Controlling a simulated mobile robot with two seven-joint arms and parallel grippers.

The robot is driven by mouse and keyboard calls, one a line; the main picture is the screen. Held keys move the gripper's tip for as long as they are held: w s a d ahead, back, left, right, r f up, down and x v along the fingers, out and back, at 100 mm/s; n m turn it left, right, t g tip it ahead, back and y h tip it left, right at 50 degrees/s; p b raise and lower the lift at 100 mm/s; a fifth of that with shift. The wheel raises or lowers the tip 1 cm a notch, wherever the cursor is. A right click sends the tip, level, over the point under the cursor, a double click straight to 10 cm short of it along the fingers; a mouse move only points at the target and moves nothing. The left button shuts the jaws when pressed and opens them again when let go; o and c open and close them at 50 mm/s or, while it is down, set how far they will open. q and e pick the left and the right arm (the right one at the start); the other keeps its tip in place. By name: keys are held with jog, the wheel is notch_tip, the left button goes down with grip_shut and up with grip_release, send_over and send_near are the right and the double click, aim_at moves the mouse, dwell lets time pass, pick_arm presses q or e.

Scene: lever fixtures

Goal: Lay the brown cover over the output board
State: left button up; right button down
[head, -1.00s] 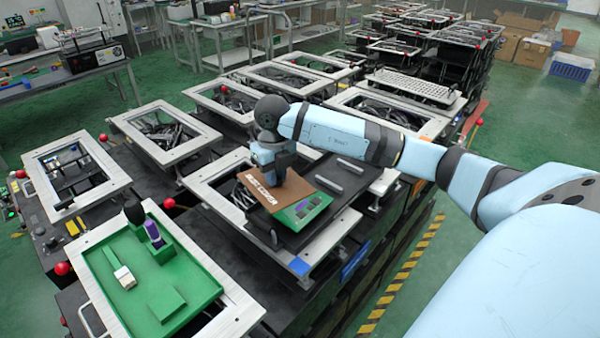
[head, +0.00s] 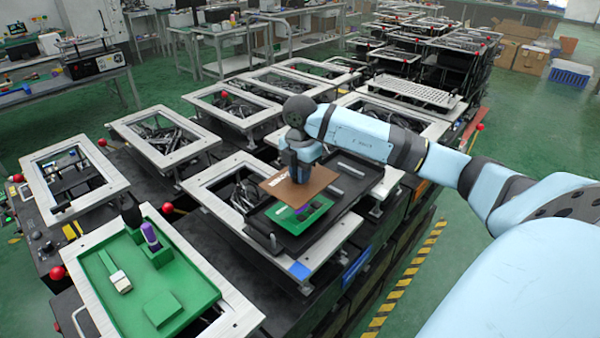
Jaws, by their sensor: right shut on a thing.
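The brown cover (head: 313,188) is a thin flat sheet with white print near its left end. My right gripper (head: 299,176) is shut on it from above, and the fingertips are partly hidden. The cover is tilted slightly and hangs over the far part of the green output board (head: 318,208); I cannot tell whether they touch. The near part of the board, with dark and purple parts, shows below the cover's edge. The board lies in a black tray (head: 296,240) on a lever fixture. My left gripper is out of view.
A green tray (head: 201,286) at the lower left holds a brush, a purple bottle (head: 150,236) and a green block. Metal-framed fixtures with red-knobbed levers surround the work spot.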

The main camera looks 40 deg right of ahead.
jog(key=shift+f+b, duration=0.85)
jog(key=shift+f, duration=0.65)
notch_tip(320, 180, down, 4)
jog(key=shift+f+b, duration=0.1)
jog(key=shift+b, duration=1.1)
jog(key=shift+f+b, duration=0.4)
jog(key=shift+f, duration=0.35)
jog(key=c, duration=1)
grip_release()
notch_tip(320, 180, up, 14)
jog(key=shift+f, duration=0.1)
